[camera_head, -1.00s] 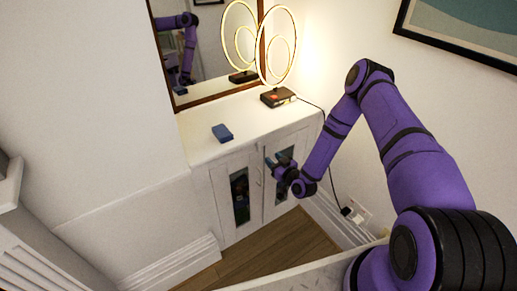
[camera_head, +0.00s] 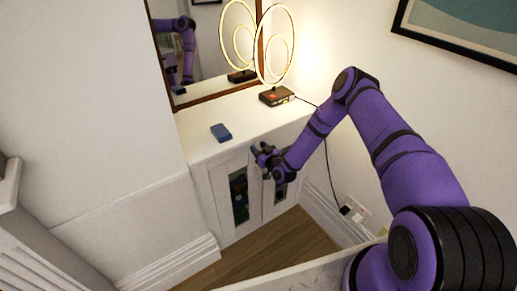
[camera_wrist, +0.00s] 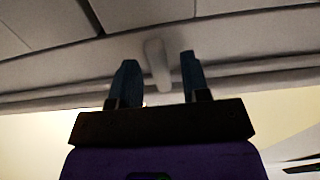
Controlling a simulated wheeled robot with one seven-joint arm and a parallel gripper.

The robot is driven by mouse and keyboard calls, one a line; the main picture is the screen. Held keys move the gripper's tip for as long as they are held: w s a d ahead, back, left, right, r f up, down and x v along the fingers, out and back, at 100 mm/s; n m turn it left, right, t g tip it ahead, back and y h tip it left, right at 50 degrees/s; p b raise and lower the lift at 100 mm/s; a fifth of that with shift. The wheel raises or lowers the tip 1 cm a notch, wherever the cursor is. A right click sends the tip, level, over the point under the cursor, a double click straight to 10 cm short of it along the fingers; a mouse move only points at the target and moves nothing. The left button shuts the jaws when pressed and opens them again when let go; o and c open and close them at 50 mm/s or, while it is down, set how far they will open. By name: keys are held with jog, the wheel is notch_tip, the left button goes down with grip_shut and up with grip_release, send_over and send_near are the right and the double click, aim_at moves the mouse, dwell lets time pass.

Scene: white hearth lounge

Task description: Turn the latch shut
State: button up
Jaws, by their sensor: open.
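The latch (camera_wrist: 157,66) is a small pale bar on the white cabinet front. In the wrist view it lies between the two dark blue-grey fingers of my gripper (camera_wrist: 158,60), with gaps on both sides. Whether a fingertip touches it I cannot tell. In the head view my open gripper (camera_head: 262,154) is at the upper part of the cabinet doors, just below the top edge. It hides the latch there. The white cabinet (camera_head: 217,176) has two doors with dark glass panels, and both look closed.
A blue box (camera_head: 221,132) lies on the cabinet top. A lit ring lamp (camera_head: 277,96) on a black base stands at the back right, its cord running down to a wall outlet (camera_head: 357,211). A mirror (camera_head: 207,45) stands behind. Wooden floor (camera_head: 275,245) is bare in front.

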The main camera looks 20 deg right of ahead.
jog(key=shift+w, duration=0.2)
grip_shut()
